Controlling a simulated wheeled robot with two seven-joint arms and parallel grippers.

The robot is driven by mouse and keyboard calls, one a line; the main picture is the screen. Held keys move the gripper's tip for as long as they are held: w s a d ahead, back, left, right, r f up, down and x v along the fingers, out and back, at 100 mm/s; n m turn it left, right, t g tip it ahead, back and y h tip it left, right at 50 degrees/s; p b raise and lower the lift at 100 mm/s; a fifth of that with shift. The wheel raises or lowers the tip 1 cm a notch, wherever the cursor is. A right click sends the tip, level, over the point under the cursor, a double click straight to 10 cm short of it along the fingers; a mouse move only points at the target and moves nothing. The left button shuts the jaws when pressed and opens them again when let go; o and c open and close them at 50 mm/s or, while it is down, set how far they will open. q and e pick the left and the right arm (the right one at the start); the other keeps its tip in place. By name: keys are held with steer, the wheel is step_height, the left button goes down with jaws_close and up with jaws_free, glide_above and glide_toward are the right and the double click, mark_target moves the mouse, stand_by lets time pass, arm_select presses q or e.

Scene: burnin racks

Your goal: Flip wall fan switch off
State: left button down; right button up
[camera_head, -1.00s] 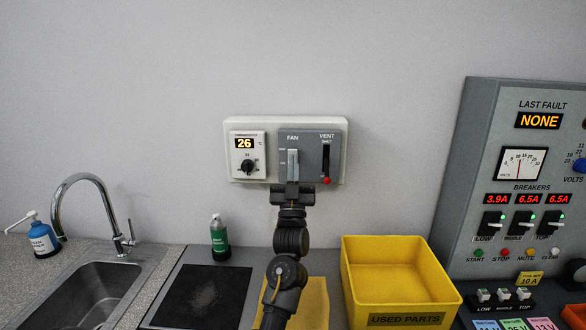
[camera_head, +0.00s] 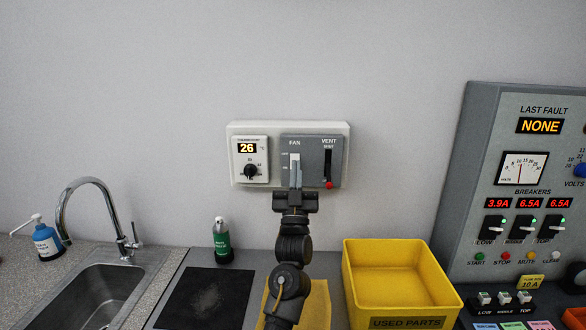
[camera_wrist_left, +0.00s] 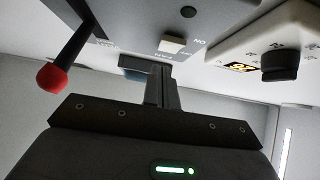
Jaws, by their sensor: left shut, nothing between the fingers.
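The fan switch (camera_head: 295,157) is a pale lever on the grey right half of the wall panel (camera_head: 316,178), under the word FAN. In the left wrist view a pale block on the panel face looks like this switch (camera_wrist_left: 172,45). My left gripper (camera_head: 296,172) is shut and empty, pointing up at the panel just below the switch; its fingers cover the lower part of the switch slot. In the left wrist view the shut fingers (camera_wrist_left: 160,85) end close to the panel; I cannot tell whether they touch the switch. My right gripper is not in view.
The vent lever's red knob (camera_head: 329,185) is close to the right of my fingers. The thermostat dial (camera_head: 250,171) is to the left. Below are a green bottle (camera_head: 221,240), a yellow bin (camera_head: 395,322) and a sink (camera_head: 100,290). A breaker panel (camera_head: 470,190) stands at right.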

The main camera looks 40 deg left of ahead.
arm_select(q)
steer(key=s+d+f+b, duration=0.4)
steer(key=s+d+f, duration=0.1)
steer(key=s, duration=0.3)
steer(key=shift+s+d+f, duration=0.15)
steer(key=shift+d+f, duration=0.1)
steer(key=shift+f, duration=0.1)
